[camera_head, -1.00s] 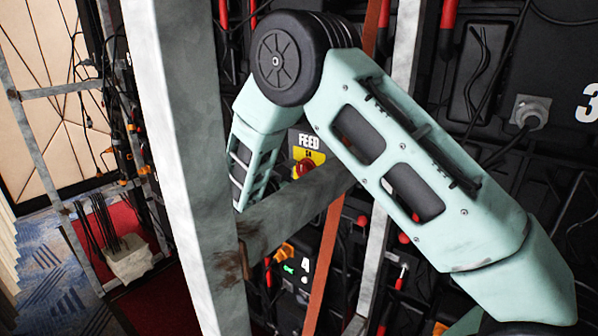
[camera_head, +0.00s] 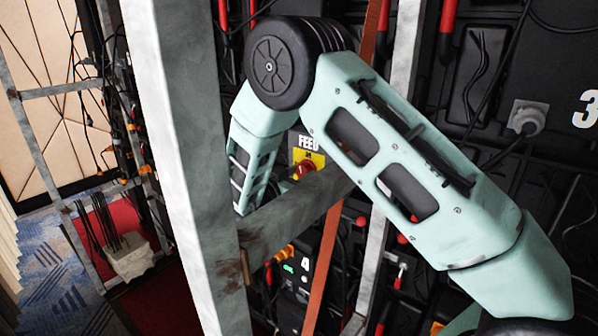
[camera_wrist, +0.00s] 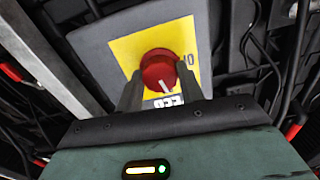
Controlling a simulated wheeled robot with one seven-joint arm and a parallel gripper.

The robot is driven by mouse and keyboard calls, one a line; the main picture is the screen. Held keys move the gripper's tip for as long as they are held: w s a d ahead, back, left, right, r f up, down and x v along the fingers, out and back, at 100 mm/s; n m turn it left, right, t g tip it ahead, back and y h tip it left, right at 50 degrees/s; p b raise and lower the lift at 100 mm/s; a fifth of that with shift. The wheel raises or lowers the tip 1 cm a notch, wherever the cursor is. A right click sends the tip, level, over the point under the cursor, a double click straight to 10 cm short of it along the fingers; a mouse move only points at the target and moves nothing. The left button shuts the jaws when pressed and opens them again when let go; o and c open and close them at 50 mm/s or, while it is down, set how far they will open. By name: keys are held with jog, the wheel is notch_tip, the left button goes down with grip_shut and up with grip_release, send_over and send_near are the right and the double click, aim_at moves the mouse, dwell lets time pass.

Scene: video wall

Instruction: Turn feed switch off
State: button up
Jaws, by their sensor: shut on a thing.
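The feed switch is a red round knob (camera_wrist: 160,70) on a yellow plate in a grey box, seen upside down in the wrist view. A white pointer line on the knob points down toward the partly hidden FEED label. My gripper (camera_wrist: 159,88) has one dark finger on each side of the knob and is shut on it. In the head view, the yellow plate with the red knob (camera_head: 305,168) shows below the FEED label, beside my arm. My gripper is hidden there behind my arm and the metal beam.
A grey upright post (camera_head: 188,170) and a crossbeam (camera_head: 295,212) stand close in front of the switch. An orange strap (camera_head: 323,262) hangs beside it. Black panels with cables and red handles fill the right. Carpeted floor (camera_head: 50,265) is free at left.

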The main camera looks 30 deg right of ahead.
jog(key=n+p, duration=0.3)
jog(key=n, duration=0.1)
jog(key=shift+r+n, duration=0.15)
jog(key=shift+n, duration=0.15)
jog(key=n+p, duration=0.2)
jog(key=n, duration=0.1)
jog(key=shift+n, duration=0.3)
jog(key=n+p, duration=0.2)
jog(key=n, duration=0.1)
jog(key=shift+n, duration=0.3)
jog(key=shift+n+p, duration=0.85)
jog(key=shift+n, duration=1.05)
jog(key=o, duration=1)
jog(key=shift+s+a, duration=0.1)
jog(key=shift+a, duration=0.05)
jog(key=b+v, duration=0.6)
jog(key=v, duration=1.1)
